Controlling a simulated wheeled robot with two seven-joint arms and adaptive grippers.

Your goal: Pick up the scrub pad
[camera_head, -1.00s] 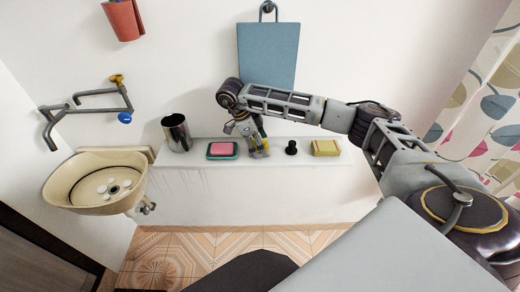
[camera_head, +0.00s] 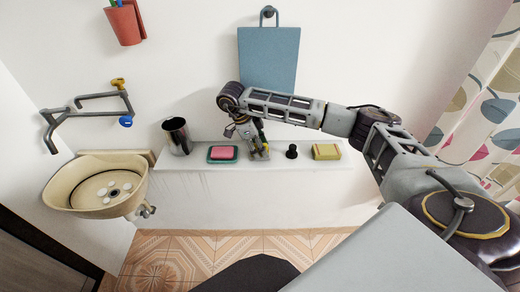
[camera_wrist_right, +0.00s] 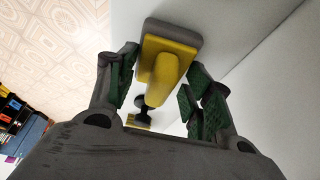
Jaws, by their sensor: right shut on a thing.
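The scrub pad has a grey base and a yellow handle (camera_wrist_right: 160,78), best seen in the right wrist view. In the head view the scrub pad (camera_head: 265,149) is mostly hidden by my right gripper (camera_head: 257,150), at the white ledge between the pink soap and a black knob. In the right wrist view my right gripper (camera_wrist_right: 157,88) has its green-padded fingers on either side of the yellow handle, shut on it. The grey base is at the white surface; I cannot tell if it touches. My left gripper is not in view.
On the ledge (camera_head: 300,173) stand a metal cup (camera_head: 178,136), a pink soap in a green dish (camera_head: 222,154), a black knob (camera_head: 292,151) and a yellow sponge (camera_head: 327,152). A blue board (camera_head: 268,60) hangs above. A beige sink (camera_head: 95,187) is at left.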

